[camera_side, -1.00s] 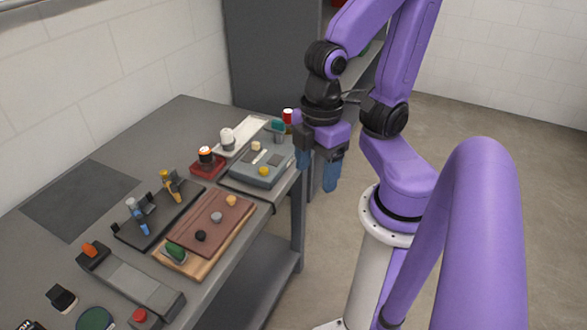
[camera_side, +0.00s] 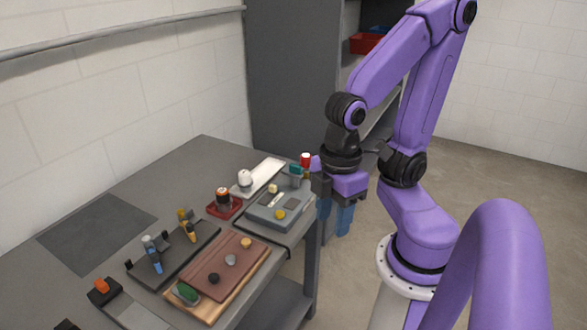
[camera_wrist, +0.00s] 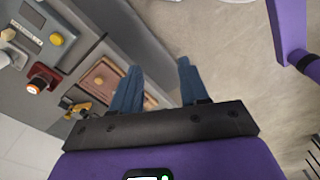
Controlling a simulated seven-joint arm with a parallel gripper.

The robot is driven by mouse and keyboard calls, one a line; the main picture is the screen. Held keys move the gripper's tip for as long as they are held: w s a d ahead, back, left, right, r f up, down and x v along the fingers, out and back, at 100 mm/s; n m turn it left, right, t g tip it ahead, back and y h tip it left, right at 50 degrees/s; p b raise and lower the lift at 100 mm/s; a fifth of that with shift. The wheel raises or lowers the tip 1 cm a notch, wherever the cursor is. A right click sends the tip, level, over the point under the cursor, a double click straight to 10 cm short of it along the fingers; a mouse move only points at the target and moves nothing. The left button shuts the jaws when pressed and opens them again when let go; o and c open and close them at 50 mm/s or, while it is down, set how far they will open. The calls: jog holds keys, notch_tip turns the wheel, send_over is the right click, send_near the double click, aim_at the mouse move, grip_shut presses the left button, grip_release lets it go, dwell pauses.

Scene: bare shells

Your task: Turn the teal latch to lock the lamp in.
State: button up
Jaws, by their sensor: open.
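A small teal piece (camera_side: 296,169), which looks like the latch, sits on a grey upright at the back right of the table. It is small, so its turn angle is unclear. A white rounded, bulb-like piece (camera_side: 245,178) stands on a pale plate to its left. I cannot tell for sure which piece is the lamp. My gripper (camera_side: 334,218) points down just off the table's right edge, apart from the teal piece and to its right. In the wrist view its blue fingers (camera_wrist: 160,66) are spread with nothing between them. I cannot make out the teal piece there.
A grey box (camera_side: 262,208) with a yellow button stands near the right edge. A red block (camera_side: 224,207) holds a dark cylinder. A brown board (camera_side: 222,262) and a black tray (camera_side: 145,270) with tools lie nearer. The dark mat (camera_side: 95,233) is clear.

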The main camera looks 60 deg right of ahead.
jog(key=w+d+r+m, duration=0.1)
jog(key=w+r+m, duration=0.15)
jog(key=w, duration=0.65)
notch_tip(320, 180, up, 3)
jog(key=m, duration=1)
send_over(296, 165)
notch_tip(296, 165, down, 16)
jog(key=shift+f, duration=0.2)
grip_shut()
